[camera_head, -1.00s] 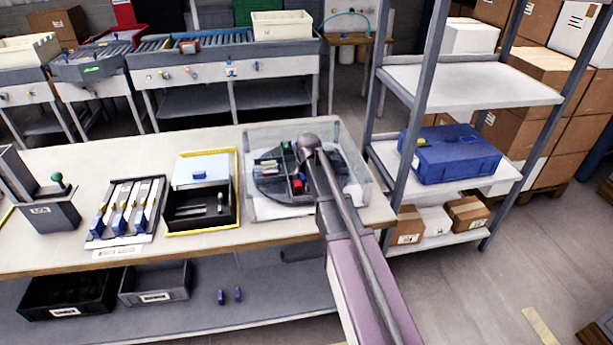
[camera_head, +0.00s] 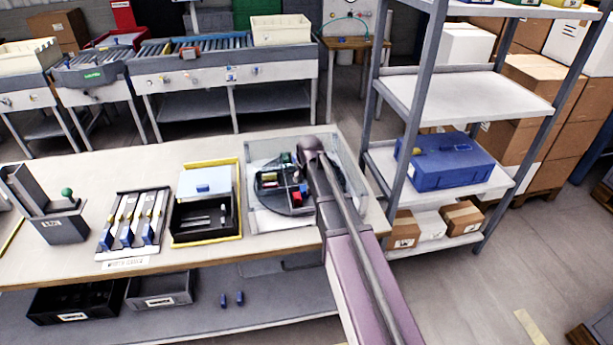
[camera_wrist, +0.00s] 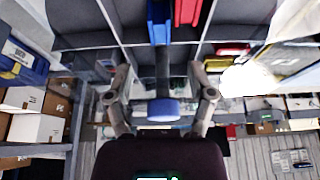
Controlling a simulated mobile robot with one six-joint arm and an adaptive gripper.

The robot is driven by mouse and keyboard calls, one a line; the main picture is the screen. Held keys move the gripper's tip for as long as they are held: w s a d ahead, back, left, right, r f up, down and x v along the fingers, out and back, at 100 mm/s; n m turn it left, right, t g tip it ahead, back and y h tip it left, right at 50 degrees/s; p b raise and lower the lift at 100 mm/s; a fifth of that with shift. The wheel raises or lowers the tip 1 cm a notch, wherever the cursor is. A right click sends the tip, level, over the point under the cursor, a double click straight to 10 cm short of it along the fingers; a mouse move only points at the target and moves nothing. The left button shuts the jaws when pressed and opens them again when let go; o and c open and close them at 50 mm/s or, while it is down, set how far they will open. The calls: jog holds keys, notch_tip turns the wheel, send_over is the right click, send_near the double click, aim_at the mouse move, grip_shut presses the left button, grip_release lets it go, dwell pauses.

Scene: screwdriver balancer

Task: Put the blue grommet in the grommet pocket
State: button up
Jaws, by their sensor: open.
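In the head view, my gripper (camera_head: 312,152) is over the round divided tray (camera_head: 268,204) in a clear-walled box; my arm hides part of the tray. In the wrist view, my gripper (camera_wrist: 163,97) has its fingers spread wide. A blue round-ended piece (camera_wrist: 163,110) on a dark stem shows between them in the picture, with gaps on both sides; I cannot tell whether it is the blue grommet. A blue piece (camera_wrist: 158,22) and red pieces (camera_wrist: 187,12) lie in tray compartments. I cannot make out which place is the grommet pocket.
Left of the box stand a yellow-edged black tray (camera_head: 207,238) with a pale blue panel, a rack of blue-handled tools (camera_head: 128,228) and a grey holder (camera_head: 62,228). A shelf unit (camera_head: 465,88) with a blue case (camera_head: 448,162) stands close on the right.

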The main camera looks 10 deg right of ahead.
jog(key=shift+p+v, duration=1.6)
jog(key=shift+v, duration=0.5)
jog(key=s+f+g, duration=0.1)
jog(key=s+g, duration=0.3)
jog(key=s, duration=2)
jog(key=shift+s+d+f+g, duration=0.25)
jog(key=shift+s+d+g, duration=0.05)
jog(key=shift+d, duration=0.1)
